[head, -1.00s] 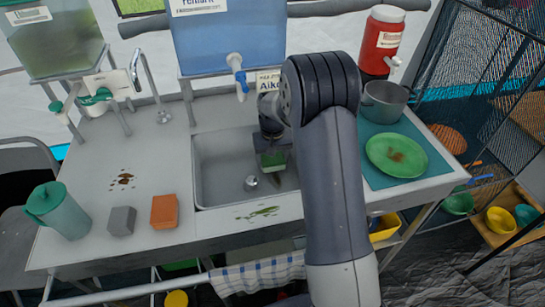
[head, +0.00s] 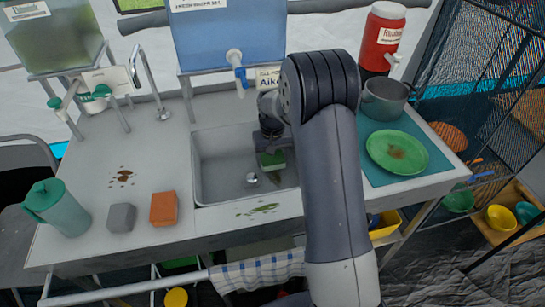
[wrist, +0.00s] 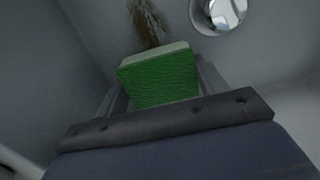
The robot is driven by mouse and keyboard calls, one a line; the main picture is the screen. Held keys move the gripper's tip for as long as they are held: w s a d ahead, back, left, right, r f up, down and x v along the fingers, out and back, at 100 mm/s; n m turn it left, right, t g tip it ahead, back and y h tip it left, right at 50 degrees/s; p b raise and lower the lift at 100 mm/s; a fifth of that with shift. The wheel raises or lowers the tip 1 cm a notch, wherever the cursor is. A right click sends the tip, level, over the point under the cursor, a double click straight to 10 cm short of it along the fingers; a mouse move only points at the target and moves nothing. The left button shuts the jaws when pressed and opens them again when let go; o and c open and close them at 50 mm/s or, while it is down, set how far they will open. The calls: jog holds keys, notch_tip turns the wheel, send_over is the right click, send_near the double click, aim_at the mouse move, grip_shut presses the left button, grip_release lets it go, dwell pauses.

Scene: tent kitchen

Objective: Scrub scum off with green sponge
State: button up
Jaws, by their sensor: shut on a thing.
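The green sponge (head: 273,161) is held in my gripper (head: 272,153) inside the grey sink (head: 222,175), toward its right side. In the wrist view the sponge (wrist: 160,78) sits between the fingers. A brownish-green scum streak (wrist: 148,22) lies on the sink surface just beyond the sponge; I cannot tell whether they touch. A green smear (head: 258,209) lies on the counter at the sink's front edge. A brown speckled stain (head: 122,177) is on the counter left of the sink.
A grey sponge (head: 121,217), an orange sponge (head: 164,209) and a teal pitcher (head: 57,208) stand at the left front. The drain (wrist: 218,15) is beside the streak. A tap (head: 236,62) hangs above the sink. A stained green plate (head: 397,152) and pot (head: 386,98) are right.

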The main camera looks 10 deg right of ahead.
aim_at(275, 174)
jog(key=shift+f+b, duration=0.35)
jog(key=shift+f, duration=0.3)
jog(key=shift+s, duration=0.1)
jog(key=shift+s+r, duration=0.1)
jog(key=shift+s, duration=1.3)
jog(key=shift+s+b, duration=0.5)
jog(key=shift+s, duration=2.45)
jog(key=shift+s+f, duration=0.1)
jog(key=shift+f, duration=0.15)
jog(key=shift+w+r+p, duration=0.15)
jog(key=shift+w+p, duration=0.15)
jog(key=shift+w, duration=1.25)
jog(key=shift+w+r+p, duration=0.1)
jog(key=shift+w+p, duration=0.15)
jog(key=shift+w, duration=1.25)
jog(key=shift+w+f, duration=0.2)
jog(key=shift+w, duration=1.3)
jog(key=shift+r+p, duration=0.15)
jog(key=shift+p, duration=0.15)
